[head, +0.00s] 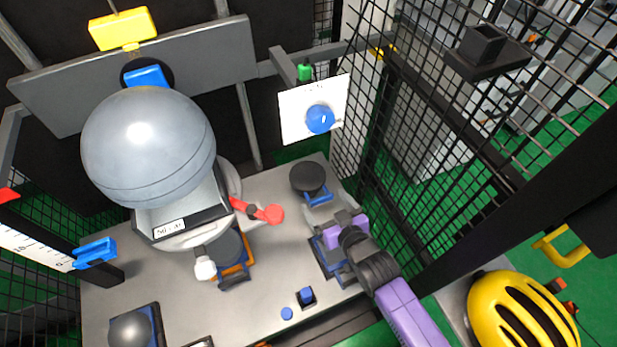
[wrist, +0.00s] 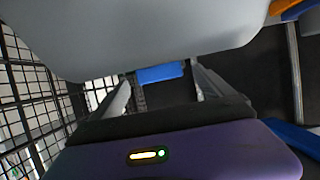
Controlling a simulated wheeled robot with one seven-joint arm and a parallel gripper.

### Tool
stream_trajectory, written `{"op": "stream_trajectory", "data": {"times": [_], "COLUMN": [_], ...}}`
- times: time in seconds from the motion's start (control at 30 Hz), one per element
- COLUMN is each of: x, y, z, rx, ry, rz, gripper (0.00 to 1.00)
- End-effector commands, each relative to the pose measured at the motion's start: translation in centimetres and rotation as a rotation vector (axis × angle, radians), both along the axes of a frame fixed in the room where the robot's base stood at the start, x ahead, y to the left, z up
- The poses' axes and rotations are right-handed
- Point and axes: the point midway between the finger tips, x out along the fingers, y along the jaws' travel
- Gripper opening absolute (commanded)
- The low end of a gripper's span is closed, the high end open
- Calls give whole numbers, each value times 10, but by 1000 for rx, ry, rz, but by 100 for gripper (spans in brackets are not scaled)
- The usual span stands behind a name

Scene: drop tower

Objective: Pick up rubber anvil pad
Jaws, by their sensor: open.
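A round black pad (head: 307,177), which looks like the rubber anvil pad, is at the back right of the grey bench. A blue tab (head: 319,198) is at its front. My gripper (head: 321,209) is open, with its pale fingers close in front of the pad at the tab. In the wrist view a blue piece (wrist: 160,73), probably this tab, shows between or just beyond the open fingers (wrist: 160,88). I cannot tell whether they touch it. Another dark round disc (head: 229,246) sits on the bench under the headform.
A large grey headform (head: 148,145) hangs at the left, with a red lever (head: 262,212) beside it. A black mesh fence (head: 430,130) stands close right of my arm. A small blue block (head: 306,296) and a yellow helmet (head: 520,312) are nearer.

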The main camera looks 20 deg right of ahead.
Motion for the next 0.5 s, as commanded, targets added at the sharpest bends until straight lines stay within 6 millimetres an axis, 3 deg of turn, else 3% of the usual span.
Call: {"op": "stream_trajectory", "data": {"times": [0.2, 0.5], "x": [27, 30], "y": [0, 0], "z": [-11, -12], "rx": [-2, -1], "ry": [-1, 0], "rz": [1, 0], "gripper": [91, 91]}}
